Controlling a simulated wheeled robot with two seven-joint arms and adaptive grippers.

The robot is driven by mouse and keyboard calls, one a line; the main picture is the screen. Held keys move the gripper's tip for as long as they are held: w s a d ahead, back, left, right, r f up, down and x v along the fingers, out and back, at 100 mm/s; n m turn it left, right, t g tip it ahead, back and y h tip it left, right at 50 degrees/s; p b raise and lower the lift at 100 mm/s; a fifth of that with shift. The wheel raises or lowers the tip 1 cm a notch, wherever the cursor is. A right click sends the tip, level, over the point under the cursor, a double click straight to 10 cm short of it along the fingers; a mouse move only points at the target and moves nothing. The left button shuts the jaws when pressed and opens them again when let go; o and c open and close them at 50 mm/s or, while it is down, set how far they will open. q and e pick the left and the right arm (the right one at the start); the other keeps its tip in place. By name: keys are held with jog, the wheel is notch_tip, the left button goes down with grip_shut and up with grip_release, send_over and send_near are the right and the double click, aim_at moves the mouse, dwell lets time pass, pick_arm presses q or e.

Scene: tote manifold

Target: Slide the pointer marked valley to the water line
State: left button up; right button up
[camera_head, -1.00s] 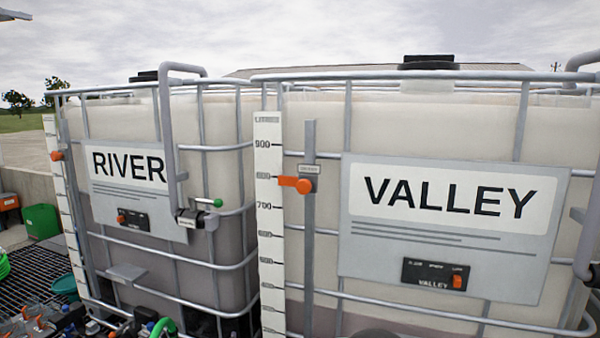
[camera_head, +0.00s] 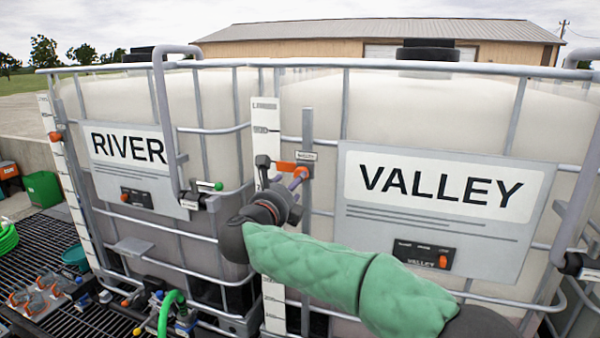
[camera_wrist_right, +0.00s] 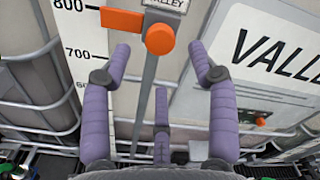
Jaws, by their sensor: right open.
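The valley pointer (camera_wrist_right: 123,20) is an orange tab with a round orange knob (camera_wrist_right: 160,39) on a grey vertical rail beside the white scale (camera_wrist_right: 74,40). In the right wrist view it points near 800. In the head view the pointer (camera_head: 285,166) sits at the same rail, left of the VALLEY sign (camera_head: 450,195). My right gripper (camera_wrist_right: 160,55) is open, with purple fingers on either side of the knob and a third below; contact cannot be told. The valley tank's water line is hard to make out; my green-sleeved arm hides much of the lower tank. My left gripper is out of view.
The RIVER tank (camera_head: 95,100) stands to the left with its own orange pointer (camera_head: 55,136). Grey cage bars (camera_head: 420,70) and pipes cross the tank fronts. A dark grating (camera_head: 40,240) with hoses and valves lies at lower left.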

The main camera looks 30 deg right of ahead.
aim_at(292, 170)
jog(key=p+x, duration=0.1)
jog(key=x, duration=0.6)
jog(key=shift+w, duration=0.1)
grip_shut()
